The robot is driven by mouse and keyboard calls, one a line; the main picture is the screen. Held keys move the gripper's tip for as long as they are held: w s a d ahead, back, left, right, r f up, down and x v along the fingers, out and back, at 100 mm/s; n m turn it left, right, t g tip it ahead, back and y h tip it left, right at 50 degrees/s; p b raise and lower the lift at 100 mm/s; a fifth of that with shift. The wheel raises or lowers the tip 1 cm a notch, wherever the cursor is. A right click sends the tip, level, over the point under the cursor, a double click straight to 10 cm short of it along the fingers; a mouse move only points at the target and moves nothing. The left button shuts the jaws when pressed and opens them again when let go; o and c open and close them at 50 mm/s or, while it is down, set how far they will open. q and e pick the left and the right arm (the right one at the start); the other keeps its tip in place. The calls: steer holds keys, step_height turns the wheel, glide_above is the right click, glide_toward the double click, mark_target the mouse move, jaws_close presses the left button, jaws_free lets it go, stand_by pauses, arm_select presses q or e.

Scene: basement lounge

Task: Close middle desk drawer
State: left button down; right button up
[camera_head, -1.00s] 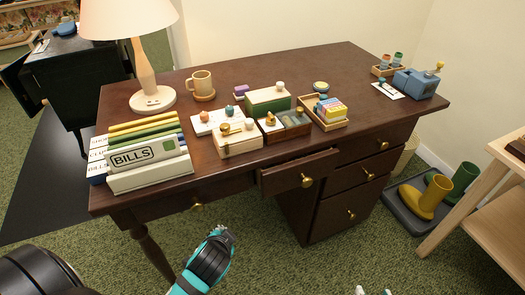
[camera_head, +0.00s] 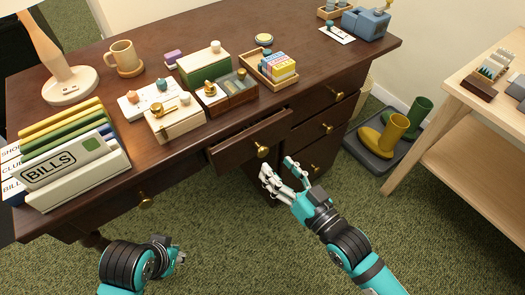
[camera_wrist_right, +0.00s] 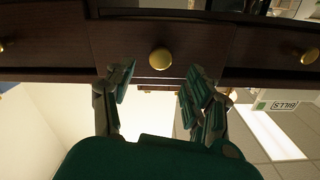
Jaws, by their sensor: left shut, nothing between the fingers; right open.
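The dark wooden desk (camera_head: 215,30) has its middle drawer (camera_head: 235,143) pulled partly out, with a round brass knob (camera_head: 262,151) on its front. In the right wrist view the knob (camera_wrist_right: 160,59) is centred just beyond the fingers. My right gripper (camera_head: 281,174) is open and empty, in front of and slightly below that drawer; it looks apart from the knob. In the wrist view its fingers (camera_wrist_right: 155,88) are spread on either side below the knob. My left gripper (camera_head: 178,254) is shut and empty, low over the carpet in front of the desk's left part.
The left drawer knob (camera_head: 146,200) and right-hand drawers (camera_head: 327,129) look flush. Binders (camera_head: 75,165), a lamp (camera_head: 68,85), a mug (camera_head: 123,55) and small boxes stand on the desktop. A boot tray (camera_head: 375,155) and a light wood table (camera_head: 460,140) stand to the right.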

mark_target(265, 153)
steer(key=x, duration=0.6)
steer(key=shift+w+a+b, duration=0.25)
steer(key=shift+w+b, duration=0.05)
steer(key=shift+b, duration=0.1)
jaws_close()
steer(key=shift+p+x, duration=0.35)
steer(key=shift+x, duration=1.8)
